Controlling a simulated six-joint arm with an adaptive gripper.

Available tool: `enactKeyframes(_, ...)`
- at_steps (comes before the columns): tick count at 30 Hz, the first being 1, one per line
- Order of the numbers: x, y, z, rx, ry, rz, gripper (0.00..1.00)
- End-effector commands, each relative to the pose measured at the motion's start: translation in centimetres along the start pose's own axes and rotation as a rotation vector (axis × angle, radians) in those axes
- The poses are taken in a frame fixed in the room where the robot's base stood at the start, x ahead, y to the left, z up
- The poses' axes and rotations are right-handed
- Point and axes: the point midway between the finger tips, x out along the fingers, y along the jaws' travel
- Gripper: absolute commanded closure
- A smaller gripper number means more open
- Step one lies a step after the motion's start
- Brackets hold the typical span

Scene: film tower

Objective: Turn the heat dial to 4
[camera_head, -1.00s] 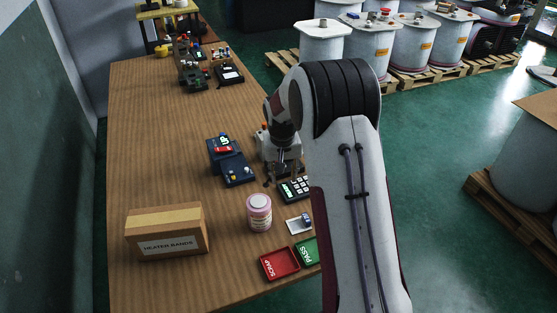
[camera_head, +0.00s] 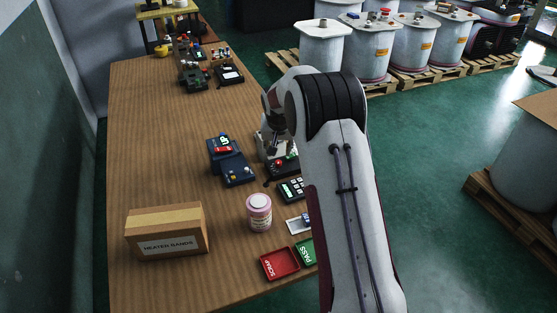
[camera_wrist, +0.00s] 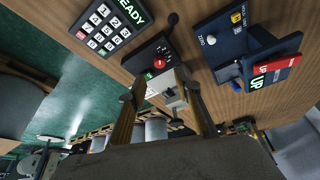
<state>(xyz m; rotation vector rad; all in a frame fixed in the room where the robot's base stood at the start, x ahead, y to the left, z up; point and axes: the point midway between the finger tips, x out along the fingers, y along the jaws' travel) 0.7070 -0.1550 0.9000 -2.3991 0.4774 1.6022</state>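The heat control is a small black box (camera_wrist: 150,60) with a red-centred dial (camera_wrist: 160,63) and pale marks; the number it points to is too small to read. The box (camera_head: 283,169) also shows in the head view, in front of the pale machine (camera_head: 266,146). My gripper (camera_wrist: 160,88) is open in the wrist view, its two tan fingers apart with nothing held between them. The dial is beyond the fingertips, apart from them. In the head view my arm hides most of the gripper.
A keypad (camera_wrist: 104,27) reading READY is beside the control box. A blue unit (camera_wrist: 250,50) with UP labels is on the other side. A pink-lidded jar (camera_head: 259,212), red scrap tray (camera_head: 279,263), green pass tray (camera_head: 307,250) and heater bands carton (camera_head: 167,232) are nearer the front.

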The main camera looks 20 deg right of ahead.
Motion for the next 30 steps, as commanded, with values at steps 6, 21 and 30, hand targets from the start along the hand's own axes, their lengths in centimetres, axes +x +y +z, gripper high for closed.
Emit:
enactKeyframes(6, 0.8, 0.0, 0.0, 0.000, -0.001, 0.000, 0.67)
enactKeyframes(21, 5.6, 0.0, 0.1, 0.000, -0.002, 0.000, 0.67)
enactKeyframes(30, 7.5, 0.0, 0.0, 0.000, 0.000, 0.000, 0.67)
